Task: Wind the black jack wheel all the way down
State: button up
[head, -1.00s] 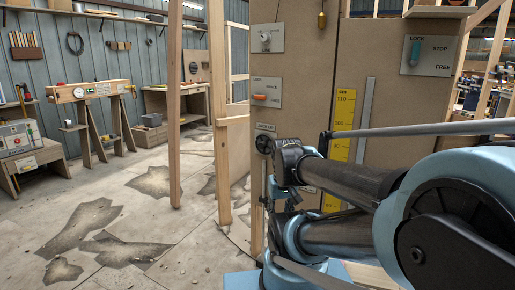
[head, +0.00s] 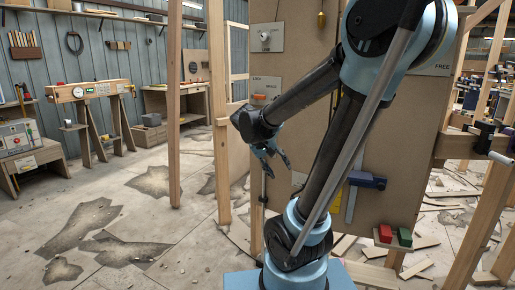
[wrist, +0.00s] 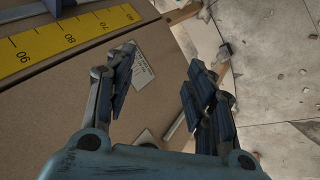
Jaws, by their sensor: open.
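The black jack wheel does not show in either current view. Its spot at the left edge of the brown panel (head: 395,150) is behind my wrist and gripper in the head view. My gripper (head: 275,168) is open and empty, pointing down in front of the panel's lower left edge. In the wrist view its two fingers (wrist: 160,64) are spread apart. A small white label (wrist: 143,70) lies beyond the left finger. The yellow height scale (wrist: 68,38) shows at the upper left with numbers from 60 to 90. Whether the fingers touch the panel I cannot tell.
An orange-handled switch (head: 260,98) and a round-knob plate (head: 265,38) sit on the panel. A blue clamp-like block (head: 367,180) is on a grey vertical bar. A wooden post (head: 222,120) stands left of the panel. The floor farther left is open.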

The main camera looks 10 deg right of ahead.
jog(key=w+a+r+m+t+h, duration=0.1)
jog(key=w+a+r+t+h, duration=0.15)
jog(key=w+a, duration=0.7)
jog(key=w+a+r+m+t+h, duration=0.15)
jog(key=w+a+h, duration=0.25)
jog(key=w+a, duration=0.5)
jog(key=w+x, duration=0.1)
jog(key=x, duration=1.7)
jog(key=shift+w+r+t, duration=0.15)
jog(key=shift+w+t, duration=0.1)
jog(key=shift+t, duration=0.15)
jog(key=shift+c, duration=0.6)
jog(key=c, duration=1)
